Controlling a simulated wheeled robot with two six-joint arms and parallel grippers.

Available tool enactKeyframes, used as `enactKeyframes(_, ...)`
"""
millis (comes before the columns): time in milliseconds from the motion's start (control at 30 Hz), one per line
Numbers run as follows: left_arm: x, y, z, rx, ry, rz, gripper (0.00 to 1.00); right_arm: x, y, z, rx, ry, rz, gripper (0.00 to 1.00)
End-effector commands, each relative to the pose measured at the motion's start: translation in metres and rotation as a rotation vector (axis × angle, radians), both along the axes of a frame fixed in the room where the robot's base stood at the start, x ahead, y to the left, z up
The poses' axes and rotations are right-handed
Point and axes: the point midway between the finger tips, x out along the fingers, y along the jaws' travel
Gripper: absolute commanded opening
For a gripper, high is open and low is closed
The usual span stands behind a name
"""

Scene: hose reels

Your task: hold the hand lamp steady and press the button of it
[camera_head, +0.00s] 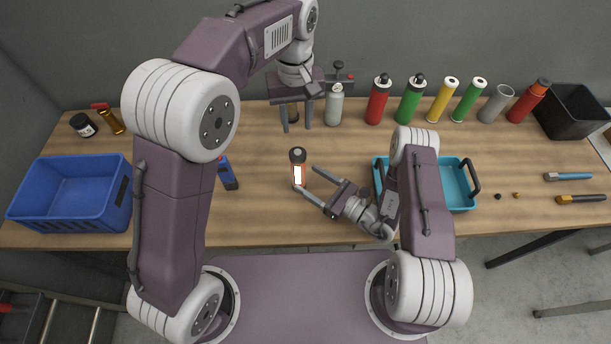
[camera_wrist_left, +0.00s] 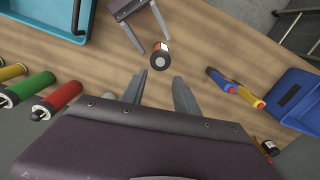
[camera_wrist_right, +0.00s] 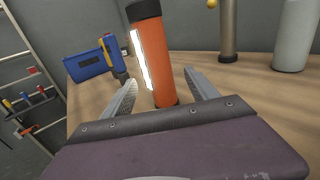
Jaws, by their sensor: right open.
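The hand lamp (camera_head: 298,170) is an orange cylinder with a black cap and a white light strip, standing upright near the middle of the table. My right gripper (camera_head: 308,181) is open, low beside it. In the right wrist view the lamp (camera_wrist_right: 158,62) shows between the two spread fingers, with gaps on both sides. My left gripper (camera_head: 296,125) is open and empty, pointing down over the back of the table behind the lamp. The left wrist view shows the lamp's dark top (camera_wrist_left: 160,62) beyond its fingers.
A blue bin (camera_head: 72,195) is at left, a teal tray (camera_head: 458,208) right of my right gripper. Several bottles and cylinders line the back, including a red one (camera_head: 377,104).

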Motion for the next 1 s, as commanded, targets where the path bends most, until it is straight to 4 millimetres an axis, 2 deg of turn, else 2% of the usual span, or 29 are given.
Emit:
enactKeyframes(33, 0.0, 0.0, 0.0, 0.0, 0.0, 0.0, 0.36, 0.005, 0.01, 0.001, 0.001, -0.003, 0.009, 0.68)
enactKeyframes(233, 0.0, 0.0, 0.0, 0.0, 0.0, 0.0, 0.36, 0.025, 0.034, 0.001, 0.001, -0.002, 0.005, 0.68)
enactKeyframes(600, 0.0, 0.0, 0.0, 0.0, 0.0, 0.0, 0.36, 0.032, 0.041, 0.001, 0.001, 0.0, 0.001, 0.68)
enactKeyframes(667, 0.0, 0.0, 0.0, 0.0, 0.0, 0.0, 0.36, 0.032, 0.041, 0.001, 0.001, 0.0, 0.001, 0.54)
enactKeyframes(800, 0.0, 0.0, 0.0, 0.0, 0.0, 0.0, 0.36, 0.032, 0.041, 0.001, 0.001, 0.0, 0.001, 0.15)
enactKeyframes(867, 0.0, 0.0, 0.0, 0.0, 0.0, 0.0, 0.36, 0.032, 0.041, 0.001, 0.001, 0.0, 0.001, 0.0)
enactKeyframes(900, 0.0, 0.0, 0.0, 0.0, 0.0, 0.0, 0.34, 0.032, 0.041, 0.001, 0.001, 0.0, 0.001, 0.0)
enactKeyframes(1000, 0.0, 0.0, 0.0, 0.0, 0.0, 0.0, 0.06, 0.032, 0.041, 0.001, 0.001, 0.0, 0.001, 0.0)
